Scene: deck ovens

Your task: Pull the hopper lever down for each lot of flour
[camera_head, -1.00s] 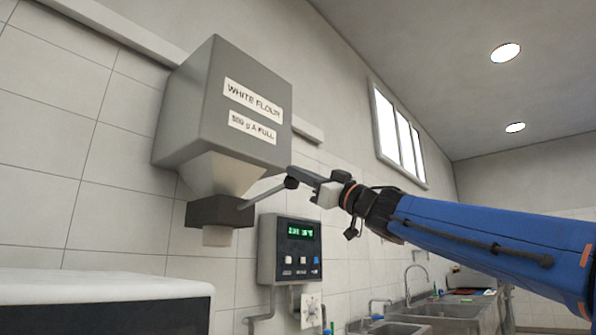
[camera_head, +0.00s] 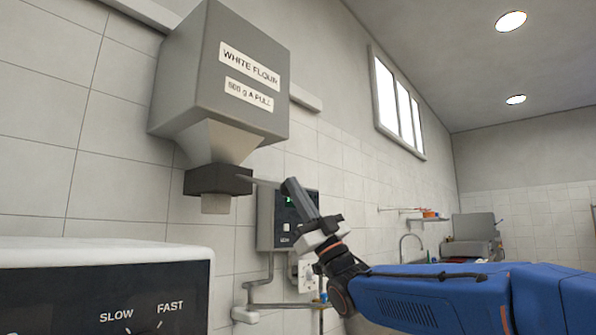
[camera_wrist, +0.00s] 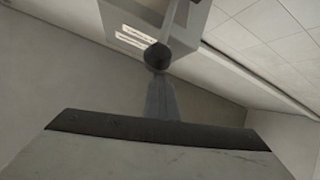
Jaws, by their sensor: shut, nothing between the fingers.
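The grey flour hopper (camera_head: 225,70) hangs on the wall at upper left in the head view, labelled WHITE FLOUR. A dark block (camera_head: 217,180) and a short pale spout (camera_head: 215,204) are below it; I cannot tell if flour is falling. The thin lever (camera_head: 258,182) runs right from the block, sloping slightly down. My gripper (camera_head: 288,186) is shut and empty, its fingertips at the lever's outer end. In the wrist view, the lever's dark round knob (camera_wrist: 157,57) is at the tip of the shut fingers (camera_wrist: 161,98), apparently touching; the exact contact is unclear.
A machine with a SLOW/FAST panel (camera_head: 110,300) fills the lower left. A grey wall box (camera_head: 265,220) with a green display is partly behind my gripper. Pipes (camera_head: 270,308) run below it. A sink tap (camera_head: 403,245) and shelf (camera_head: 425,218) are further back.

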